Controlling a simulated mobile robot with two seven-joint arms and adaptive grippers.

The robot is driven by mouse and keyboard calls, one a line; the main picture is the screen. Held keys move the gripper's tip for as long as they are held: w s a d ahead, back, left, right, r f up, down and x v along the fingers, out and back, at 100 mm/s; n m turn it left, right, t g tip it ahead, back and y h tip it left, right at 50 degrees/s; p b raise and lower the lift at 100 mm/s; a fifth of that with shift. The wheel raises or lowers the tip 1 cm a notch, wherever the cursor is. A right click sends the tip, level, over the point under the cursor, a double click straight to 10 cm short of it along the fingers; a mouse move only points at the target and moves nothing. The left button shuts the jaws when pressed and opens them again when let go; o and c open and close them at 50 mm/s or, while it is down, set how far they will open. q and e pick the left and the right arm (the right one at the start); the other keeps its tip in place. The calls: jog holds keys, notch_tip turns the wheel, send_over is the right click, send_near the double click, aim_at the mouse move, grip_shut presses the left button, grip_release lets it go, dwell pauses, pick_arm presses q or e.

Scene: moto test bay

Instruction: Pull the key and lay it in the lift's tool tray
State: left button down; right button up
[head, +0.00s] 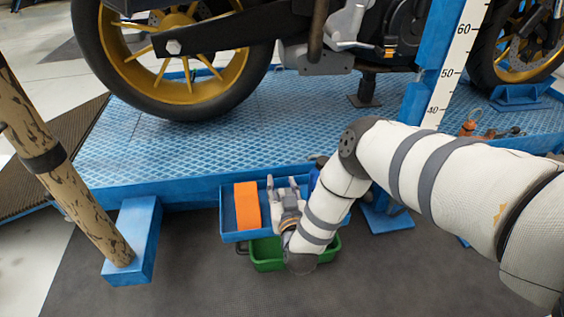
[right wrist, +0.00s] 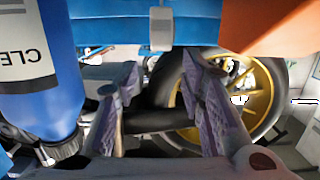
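The lift's blue tool tray (head: 229,236) hangs at the near edge of the lift. My right gripper (head: 282,183) is over this tray, between an orange block and a blue bottle. In the right wrist view its two fingers (right wrist: 160,85) stand apart with nothing seen gripped between them. I cannot make out the key in either view; my arm and gripper hide part of the tray. My left gripper is not in view.
The orange block (head: 247,206) lies in the tray's left part. The blue bottle (right wrist: 30,75) is close beside the fingers. A green bin (head: 268,262) is below the tray. A mottled tan post (head: 85,205) stands at left. Grey floor is clear in front.

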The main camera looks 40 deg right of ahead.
jog(key=v, duration=1.2)
jog(key=shift+r, duration=0.1)
